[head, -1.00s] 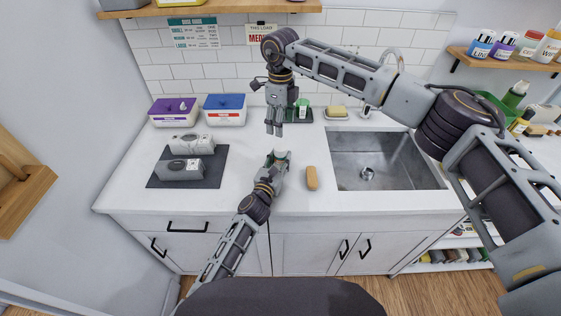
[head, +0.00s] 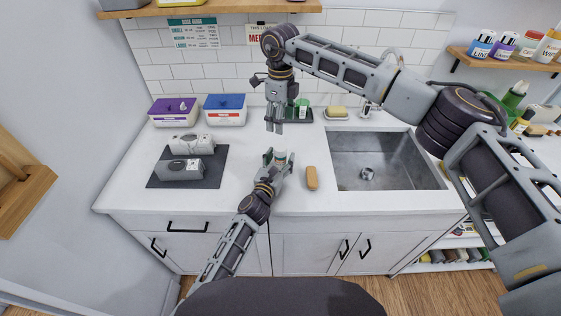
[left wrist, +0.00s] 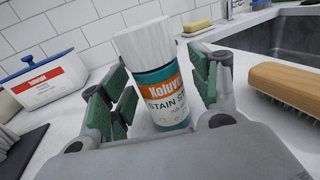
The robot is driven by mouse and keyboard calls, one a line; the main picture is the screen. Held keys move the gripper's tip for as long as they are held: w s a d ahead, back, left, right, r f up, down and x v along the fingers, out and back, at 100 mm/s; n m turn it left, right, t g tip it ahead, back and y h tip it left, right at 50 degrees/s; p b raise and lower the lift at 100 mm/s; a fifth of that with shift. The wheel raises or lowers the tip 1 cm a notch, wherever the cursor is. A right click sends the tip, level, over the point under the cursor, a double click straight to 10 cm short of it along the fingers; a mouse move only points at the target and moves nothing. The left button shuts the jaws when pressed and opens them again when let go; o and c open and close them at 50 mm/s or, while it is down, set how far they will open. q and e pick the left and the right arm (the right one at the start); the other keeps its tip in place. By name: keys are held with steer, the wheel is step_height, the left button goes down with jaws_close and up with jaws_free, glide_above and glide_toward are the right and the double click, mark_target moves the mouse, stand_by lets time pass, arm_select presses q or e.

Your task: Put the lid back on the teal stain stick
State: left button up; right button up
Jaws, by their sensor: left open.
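The teal stain stick (left wrist: 165,100) stands nearly upright on the counter in the left wrist view, its orange-and-white label facing the camera. Its white lid (left wrist: 146,42) sits on its top; whether it is fully pressed down I cannot tell. My left gripper (left wrist: 157,95) is open, with its green-padded fingers on both sides of the stick and visible gaps beside it. In the head view the left gripper (head: 277,158) is near the counter's front middle. My right gripper (head: 275,128) points down behind it, above the counter; its finger opening is unclear.
A wooden brush (head: 312,178) lies right of the left gripper, before the sink (head: 370,170). Two tubs (head: 225,110), a dark mat (head: 160,178) with grey-and-white objects, and a sponge on a dish (head: 337,113) stand around.

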arm_select(q)
steer(key=shift+s+a, duration=0.1)
steer(key=shift+s, duration=0.05)
steer(key=shift+v, duration=5.85)
